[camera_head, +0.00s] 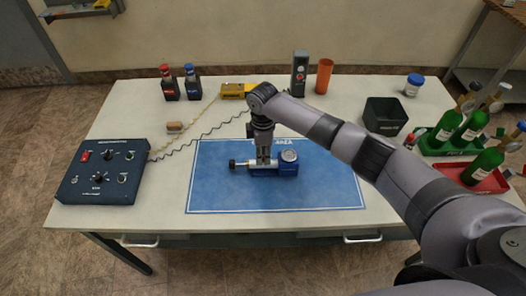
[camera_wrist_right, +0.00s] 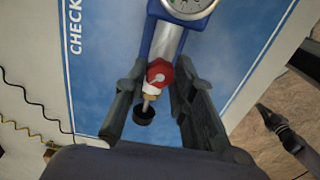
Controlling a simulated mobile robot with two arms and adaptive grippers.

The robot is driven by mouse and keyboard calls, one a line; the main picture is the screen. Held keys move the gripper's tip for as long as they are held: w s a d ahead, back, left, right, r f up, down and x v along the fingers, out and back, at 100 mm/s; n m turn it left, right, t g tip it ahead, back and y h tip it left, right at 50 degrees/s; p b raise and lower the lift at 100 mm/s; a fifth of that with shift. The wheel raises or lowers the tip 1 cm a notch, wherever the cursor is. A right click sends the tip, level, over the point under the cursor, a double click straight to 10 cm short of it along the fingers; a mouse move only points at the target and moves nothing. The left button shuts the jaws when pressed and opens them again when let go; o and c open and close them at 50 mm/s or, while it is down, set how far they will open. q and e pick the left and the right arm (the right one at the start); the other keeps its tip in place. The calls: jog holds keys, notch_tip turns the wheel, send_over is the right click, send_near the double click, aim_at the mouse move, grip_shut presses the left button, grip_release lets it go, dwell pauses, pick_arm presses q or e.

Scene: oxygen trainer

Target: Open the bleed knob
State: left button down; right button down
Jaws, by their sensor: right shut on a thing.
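A regulator (camera_head: 287,165) with a blue body and a round gauge lies on the blue mat (camera_head: 330,195). In the right wrist view its gauge (camera_wrist_right: 188,5) is at the top, with a silver barrel (camera_wrist_right: 167,42) below it. A red knob (camera_wrist_right: 159,73) sits on the barrel, and a black knob (camera_wrist_right: 144,115) on a thin stem sticks out at the end. My right gripper (camera_head: 263,160) reaches down over the barrel. In the wrist view its two fingers (camera_wrist_right: 161,72) stand either side of the red knob and are shut on it. My left gripper is out of view.
A dark control box (camera_head: 98,170) stands at the left, with coiled cables running behind the mat. Two small bottles (camera_head: 181,83), a yellow device (camera_head: 236,91), an orange cup (camera_head: 323,76) and a black bin (camera_head: 384,116) stand behind. Green bottles (camera_head: 482,165) stand in trays at the right.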

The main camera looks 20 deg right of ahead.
jog(key=n, duration=0.3)
jog(key=shift+n, duration=0.4)
jog(key=n, duration=0.3)
jog(key=shift+n, duration=0.3)
jog(key=n, duration=0.3)
jog(key=shift+n, duration=0.3)
jog(key=shift+n+b, duration=0.3)
jog(key=shift+n, duration=1.2)
jog(key=c, duration=1.3)
grip_release()
jog(key=shift+c, duration=0.2)
notch_tip(320, 180, up, 12)
